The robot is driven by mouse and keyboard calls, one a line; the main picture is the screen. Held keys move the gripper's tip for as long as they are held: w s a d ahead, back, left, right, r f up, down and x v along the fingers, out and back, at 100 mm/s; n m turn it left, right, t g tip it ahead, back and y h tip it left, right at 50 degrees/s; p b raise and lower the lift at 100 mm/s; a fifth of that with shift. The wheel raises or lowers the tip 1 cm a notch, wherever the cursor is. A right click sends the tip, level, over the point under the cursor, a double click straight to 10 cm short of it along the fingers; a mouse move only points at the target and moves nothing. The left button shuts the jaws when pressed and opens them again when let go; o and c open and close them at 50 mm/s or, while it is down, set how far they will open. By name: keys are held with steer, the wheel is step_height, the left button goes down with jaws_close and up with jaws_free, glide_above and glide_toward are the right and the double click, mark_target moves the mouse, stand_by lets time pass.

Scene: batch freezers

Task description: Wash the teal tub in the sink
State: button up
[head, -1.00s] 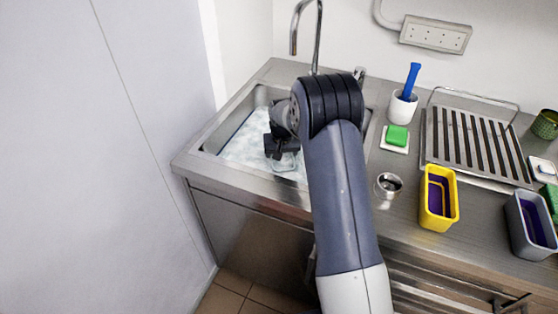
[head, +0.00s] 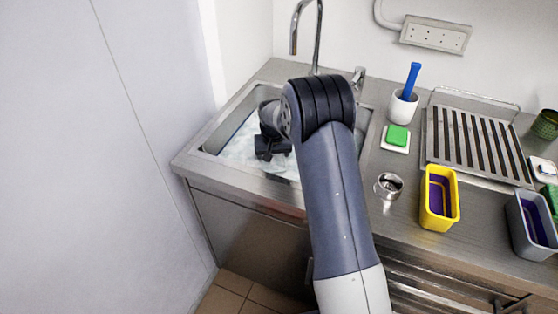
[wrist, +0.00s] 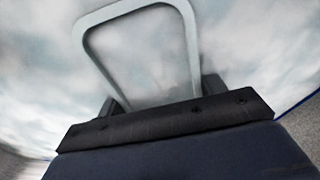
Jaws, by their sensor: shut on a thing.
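The sink (head: 240,182) holds whitish, foamy water (head: 237,152). My gripper (head: 272,156) is down in the sink, just above or at the foam. In the wrist view a pale grey-teal rounded rim (wrist: 191,45), which looks like the teal tub, sits between the dark fingers, and my gripper is shut on it. Cloudy white suds fill and surround the rim, so the tub's walls and floor are hidden. In the head view the tub does not show clearly behind my gripper and the foam.
A tap (head: 318,40) rises behind the sink. To the right are a green sponge (head: 397,135), a white cup with a blue-handled tool (head: 403,107), a small metal cup (head: 388,186), a slatted rack (head: 470,142), a yellow tub (head: 455,200) and a grey tub (head: 521,228).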

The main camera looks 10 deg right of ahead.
steer(key=shift+d+b, duration=0.35)
steer(key=shift+d, duration=1.7)
steer(key=shift+r, duration=0.1)
stand_by(0.4)
step_height(320, 180, up, 17)
steer(key=p, duration=1.1)
steer(key=shift+r, duration=0.2)
stand_by(1.3)
step_height(320, 180, up, 3)
steer(key=shift+p, duration=1.15)
